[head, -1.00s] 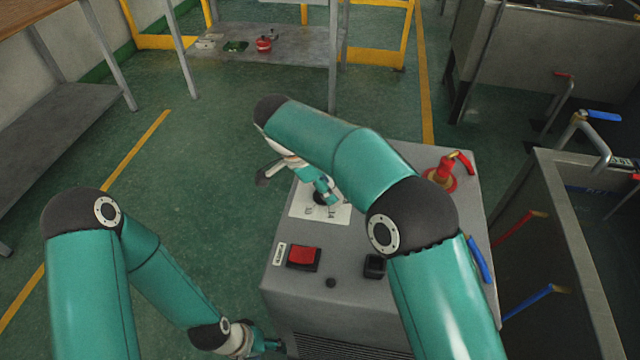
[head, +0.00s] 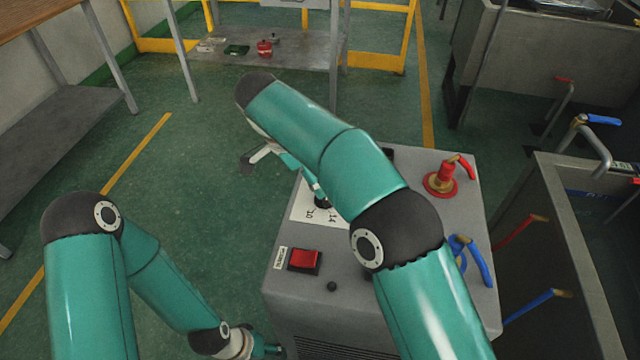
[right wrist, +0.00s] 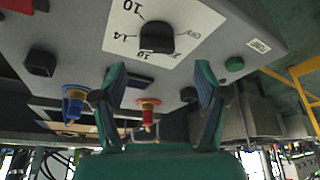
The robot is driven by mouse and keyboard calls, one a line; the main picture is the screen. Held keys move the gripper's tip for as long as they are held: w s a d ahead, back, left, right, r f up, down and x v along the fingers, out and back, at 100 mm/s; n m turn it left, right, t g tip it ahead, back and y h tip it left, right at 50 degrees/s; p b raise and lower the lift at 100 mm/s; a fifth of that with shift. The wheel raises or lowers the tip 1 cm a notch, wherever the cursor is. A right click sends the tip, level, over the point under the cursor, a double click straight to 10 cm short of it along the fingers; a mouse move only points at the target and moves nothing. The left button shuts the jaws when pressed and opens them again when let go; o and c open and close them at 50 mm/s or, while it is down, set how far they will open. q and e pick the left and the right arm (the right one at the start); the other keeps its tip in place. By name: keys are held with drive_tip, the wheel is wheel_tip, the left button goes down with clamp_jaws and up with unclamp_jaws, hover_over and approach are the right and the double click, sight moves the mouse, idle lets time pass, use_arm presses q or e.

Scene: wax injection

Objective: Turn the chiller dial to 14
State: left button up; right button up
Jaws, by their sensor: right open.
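The chiller (head: 345,295) is a grey box with a white dial label (head: 300,208) on top. The black chiller dial (head: 321,201) is partly hidden by my right arm. In the right wrist view the dial (right wrist: 157,38) sits on the label, with 10 and 14 readable to its left; which mark it points at I cannot tell. My right gripper (right wrist: 158,88) is open and empty, its two fingers apart below the dial in that view, not closed on it. In the head view it is mostly behind its arm. My left gripper (head: 268,349) is low beside the chiller, too small to judge.
A red rocker switch (head: 305,259), a red valve (head: 442,180) and a blue-handled valve (head: 472,258) stand on the chiller top. A grey tank (head: 570,250) is close on the right. Open green floor lies to the left.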

drive_tip(key=shift+v, duration=1)
